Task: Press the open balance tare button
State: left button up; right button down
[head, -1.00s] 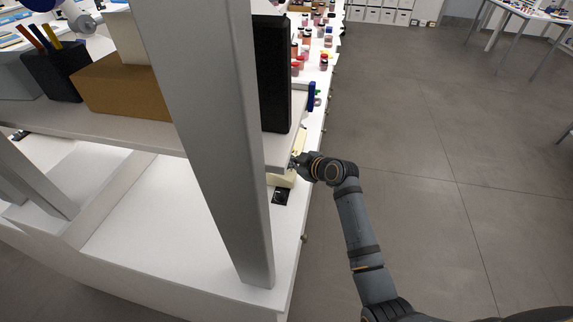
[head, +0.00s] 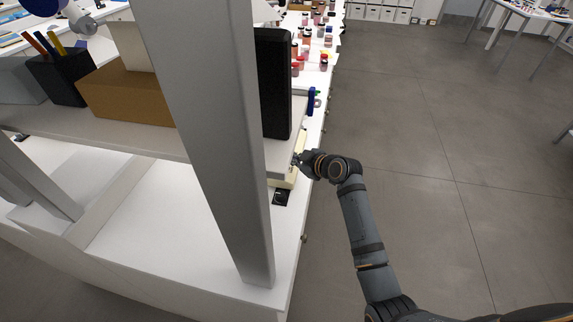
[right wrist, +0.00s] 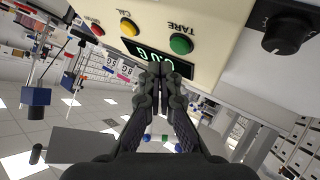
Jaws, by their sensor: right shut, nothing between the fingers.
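The balance (right wrist: 215,20) shows upside down in the right wrist view as a cream housing with a lit green display (right wrist: 150,55). Its green TARE button (right wrist: 181,44) is at the right of the display, with a yellow CAL button (right wrist: 129,27) and a red button (right wrist: 97,29) to the left. My right gripper (right wrist: 160,70) is shut and empty, its tips in front of the display, below and left of the TARE button. I cannot tell whether they touch the housing. In the head view the right gripper (head: 299,160) is at the shelf's end, beside the mostly hidden balance (head: 284,184). My left gripper is not in view.
A grey shelf (head: 120,137) and its upright post (head: 215,150) block much of the head view. The shelf carries a black box (head: 274,85) and a brown box (head: 128,95). Small jars (head: 308,42) stand farther along the bench. Open floor (head: 430,150) lies to the right.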

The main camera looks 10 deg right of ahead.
jog(key=r+p, duration=0.1)
jog(key=d+r+p, duration=0.1)
jog(key=r, duration=0.1)
jog(key=s+r+p, duration=0.1)
jog(key=r, duration=0.1)
jog(key=shift+d+r+p, duration=0.15)
jog(key=shift+d+p, duration=0.25)
jog(key=shift+w, duration=0.1)
